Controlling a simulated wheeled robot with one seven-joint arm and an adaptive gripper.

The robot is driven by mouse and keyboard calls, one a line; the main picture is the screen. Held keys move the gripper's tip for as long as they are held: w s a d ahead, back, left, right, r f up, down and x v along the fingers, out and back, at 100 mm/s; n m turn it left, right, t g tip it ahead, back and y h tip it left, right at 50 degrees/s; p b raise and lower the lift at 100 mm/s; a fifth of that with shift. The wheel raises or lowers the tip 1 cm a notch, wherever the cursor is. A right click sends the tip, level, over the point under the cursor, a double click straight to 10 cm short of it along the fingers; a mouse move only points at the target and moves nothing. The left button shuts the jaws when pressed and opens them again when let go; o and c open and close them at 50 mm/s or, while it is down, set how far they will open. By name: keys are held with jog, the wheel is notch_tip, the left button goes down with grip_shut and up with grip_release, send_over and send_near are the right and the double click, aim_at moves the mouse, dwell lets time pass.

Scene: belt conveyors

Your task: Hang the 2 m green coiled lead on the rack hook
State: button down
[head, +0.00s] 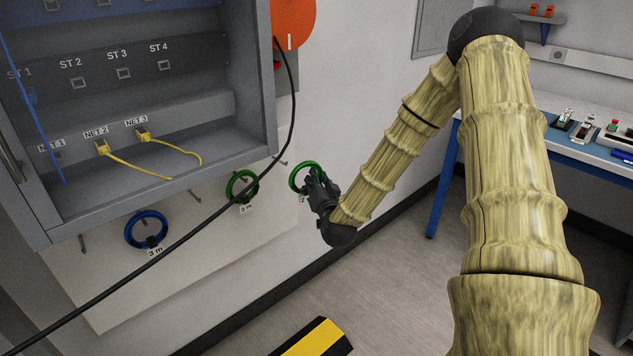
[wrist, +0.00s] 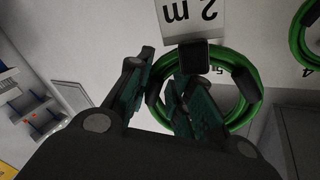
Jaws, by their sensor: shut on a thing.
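The green coiled lead (head: 295,177) is held at my gripper (head: 313,183), in front of the white rack panel (head: 215,250). In the wrist view, my gripper's fingers (wrist: 165,75) close on one side of the green ring (wrist: 247,112), and its tag (wrist: 190,20) reads "2 m" upside down. A bare hook (head: 283,161) sticks out just left of the held ring in the head view. Other bare hooks (head: 194,196) (head: 83,243) show further left. I cannot tell whether any hook passes through the held ring.
A blue coil (head: 132,236) tagged "3 m" hangs further left. A grey cabinet (head: 160,190) overhangs the panel. A black cable (head: 190,232) crosses in front. A bench (head: 590,150) stands right.

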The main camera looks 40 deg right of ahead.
aim_at(299, 194)
jog(key=shift+w+a+f+b, duration=0.3)
jog(key=shift+w+b, duration=0.5)
jog(key=shift+w, duration=1.15)
jog(key=shift+w+a+f+b, duration=0.1)
jog(key=shift+w+f+b, duration=0.55)
jog(key=shift+w, duration=1.3)
jog(key=shift+w+a+f+b, duration=0.2)
jog(key=shift+w+b, duration=0.7)
jog(key=shift+w, duration=1.05)
jog(key=shift+d+f, duration=0.1)
jog(key=c, duration=1.2)
grip_release()
jog(key=v, duration=1.2)
